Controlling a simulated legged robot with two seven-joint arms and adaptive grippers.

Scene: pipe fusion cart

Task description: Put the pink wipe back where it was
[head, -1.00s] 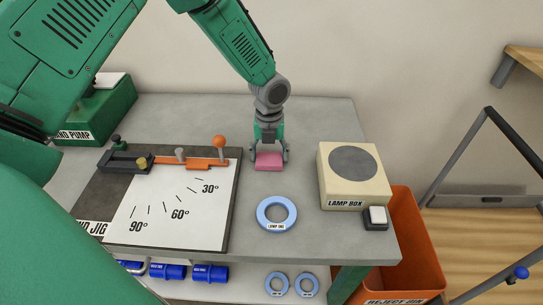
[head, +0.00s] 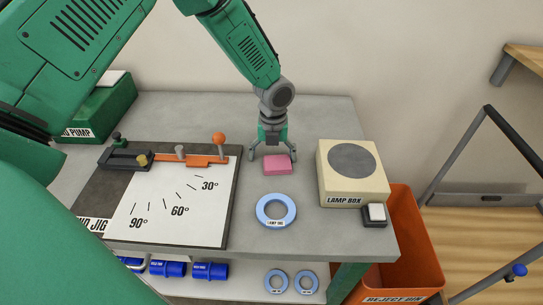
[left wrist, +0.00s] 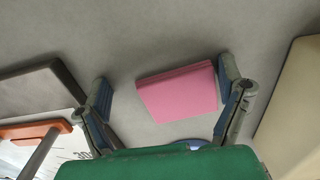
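The pink wipe (head: 277,165) is a small pink block-like pad lying on the grey bench top, between the jig board and the lamp box. It also shows in the left wrist view (left wrist: 178,92). My left gripper (head: 272,154) is open just behind and above it. In the left wrist view the fingers (left wrist: 165,90) are spread wide. The wipe sits between them, close to the right finger, with a clear gap to the left finger. My right gripper is not in view.
The bend jig (head: 168,205) with an orange-knobbed lever (head: 219,140) stands left of the wipe. A blue ring (head: 276,224) lies in front. The lamp box (head: 352,188) stands to the right, above an orange reject bin (head: 410,260). Bare bench (head: 320,115) lies behind.

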